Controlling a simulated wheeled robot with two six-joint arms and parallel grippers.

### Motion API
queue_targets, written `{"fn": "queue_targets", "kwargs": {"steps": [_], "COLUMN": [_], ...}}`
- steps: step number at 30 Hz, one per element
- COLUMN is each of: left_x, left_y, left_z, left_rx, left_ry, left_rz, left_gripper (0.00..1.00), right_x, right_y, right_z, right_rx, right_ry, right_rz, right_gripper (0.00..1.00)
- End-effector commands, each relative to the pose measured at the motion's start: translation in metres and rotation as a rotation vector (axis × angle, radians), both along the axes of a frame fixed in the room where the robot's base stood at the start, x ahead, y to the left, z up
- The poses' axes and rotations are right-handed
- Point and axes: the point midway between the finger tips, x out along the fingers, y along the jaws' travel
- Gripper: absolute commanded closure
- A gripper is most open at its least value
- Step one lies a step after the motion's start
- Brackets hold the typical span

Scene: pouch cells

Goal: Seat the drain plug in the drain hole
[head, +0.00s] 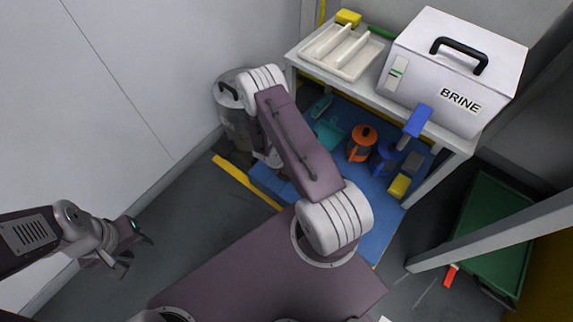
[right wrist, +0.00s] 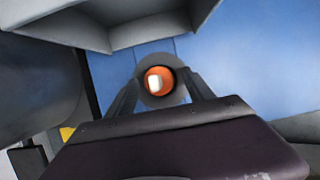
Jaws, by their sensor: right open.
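In the right wrist view, my right gripper (right wrist: 164,88) is open, its two dark fingers spread either side of a round orange piece (right wrist: 166,81) with a pale patch. A grey ring surrounds this piece against a blue surface. I cannot tell whether it is the drain plug or the drain hole, or whether the fingers touch it. In the head view my right forearm hides this gripper and what lies below it. My left gripper (head: 135,255) is at the lower left, empty, its fingers apart, far from the bench. No drain hole can be made out in the head view.
A white BRINE box (head: 425,80) and a pale tray (head: 325,62) stand on a bench (head: 455,139). Below, an orange container (head: 361,148) and blue items stand on a blue mat (head: 335,112). A clear bin (head: 228,99) stands at left; a green tray (head: 492,225) lies right.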

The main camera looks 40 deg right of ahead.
Motion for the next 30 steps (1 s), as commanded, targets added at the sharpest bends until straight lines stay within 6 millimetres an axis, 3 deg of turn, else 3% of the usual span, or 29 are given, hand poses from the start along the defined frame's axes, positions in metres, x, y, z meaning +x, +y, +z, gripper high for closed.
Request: {"fn": "queue_targets", "kwargs": {"steps": [1,3,9,13,20,23,25,28,30], "left_x": [0.0,0.0,0.0,0.0,0.0,0.0,0.0,0.0,0.0], "left_y": [0.0,0.0,0.0,0.0,0.0,0.0,0.0,0.0,0.0], "left_z": [0.018,0.031,0.055,0.062,0.062,0.062,0.062,0.062,0.062], "left_rx": [0.0,0.0,0.0,0.0,0.0,0.0,0.0,0.0,0.0], "left_ry": [0.0,0.0,-0.001,0.0,0.0,0.0,0.0,0.0,0.0], "left_rz": [0.0,0.0,0.0,0.0,0.0,0.0,0.0,0.0,0.0], "left_gripper": [0.64,0.64,0.64,0.64,0.64,0.64,0.64,0.64,0.64], "right_x": [0.0,-0.002,-0.007,-0.009,-0.009,-0.007,-0.012,-0.033,-0.051], "right_y": [0.006,0.013,0.031,0.037,0.038,0.032,0.029,0.036,0.051], "right_z": [0.025,0.044,0.087,0.101,0.108,0.138,0.175,0.229,0.26], "right_rx": [-0.001,-0.001,-0.002,-0.002,-0.004,-0.017,-0.018,0.023,0.085], "right_ry": [-0.003,-0.003,-0.005,-0.004,-0.01,-0.066,-0.135,-0.236,-0.289], "right_rz": [0.003,0.003,0.003,0.002,-0.019,-0.172,-0.387,-0.767,-1.031], "right_gripper": [0.39,0.39,0.39,0.39,0.39,0.39,0.39,0.39,0.39]}}
